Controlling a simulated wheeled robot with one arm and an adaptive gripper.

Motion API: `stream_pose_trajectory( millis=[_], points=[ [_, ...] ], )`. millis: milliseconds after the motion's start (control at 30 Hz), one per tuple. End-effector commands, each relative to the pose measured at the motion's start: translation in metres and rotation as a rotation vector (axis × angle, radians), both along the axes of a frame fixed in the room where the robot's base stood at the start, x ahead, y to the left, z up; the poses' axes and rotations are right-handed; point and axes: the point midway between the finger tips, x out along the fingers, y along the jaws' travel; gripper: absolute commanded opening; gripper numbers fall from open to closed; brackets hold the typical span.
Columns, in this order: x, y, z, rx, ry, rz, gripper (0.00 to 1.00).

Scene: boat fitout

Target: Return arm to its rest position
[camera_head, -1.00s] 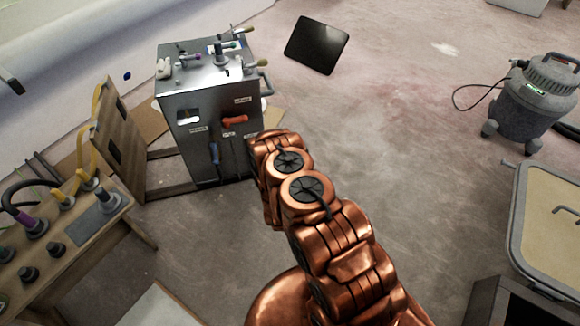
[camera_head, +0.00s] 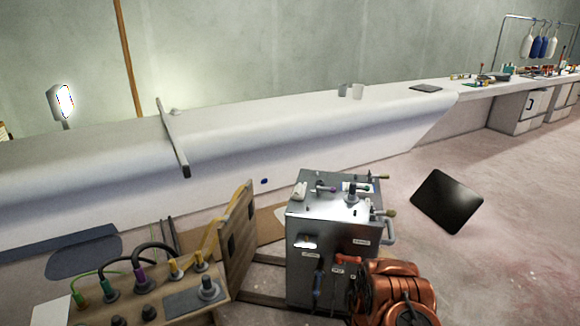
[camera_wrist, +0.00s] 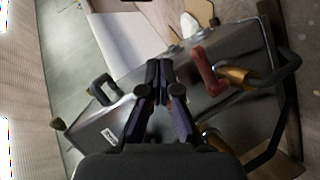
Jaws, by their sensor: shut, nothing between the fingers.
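My copper-coloured arm (camera_head: 395,295) shows at the bottom of the head view, in front of the lower right part of a grey metal cabinet (camera_head: 330,240). My gripper is hidden in that view. In the wrist view my gripper (camera_wrist: 158,72) is shut and empty, its dark fingers together. The cabinet fills the middle of the wrist view behind the fingers, with a red handle (camera_wrist: 207,72) to their right and a dark handle (camera_wrist: 103,88) to their left. I cannot tell the exact gap between the fingers and the cabinet.
A wooden bench with plugs and cables (camera_head: 205,300) stands at lower left, beside an upright wooden panel (camera_head: 238,235). A long white hull-like surface (camera_head: 230,150) runs behind. A black flat panel (camera_head: 447,201) is right of the cabinet. The floor at right (camera_head: 520,240) is clear.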

Motion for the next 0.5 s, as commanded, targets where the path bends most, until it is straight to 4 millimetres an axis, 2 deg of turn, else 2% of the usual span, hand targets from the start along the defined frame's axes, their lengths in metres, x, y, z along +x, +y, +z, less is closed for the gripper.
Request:
stream_pose_trajectory(
  millis=[33,233,500],
  points=[
    [0.007,0.006,0.018,0.043,0.002,-0.002,0.00],
    [0.024,0.031,0.062,0.215,0.041,-0.007,0.00],
    [0.030,0.069,0.127,0.428,0.114,-0.011,0.00]
  ],
)
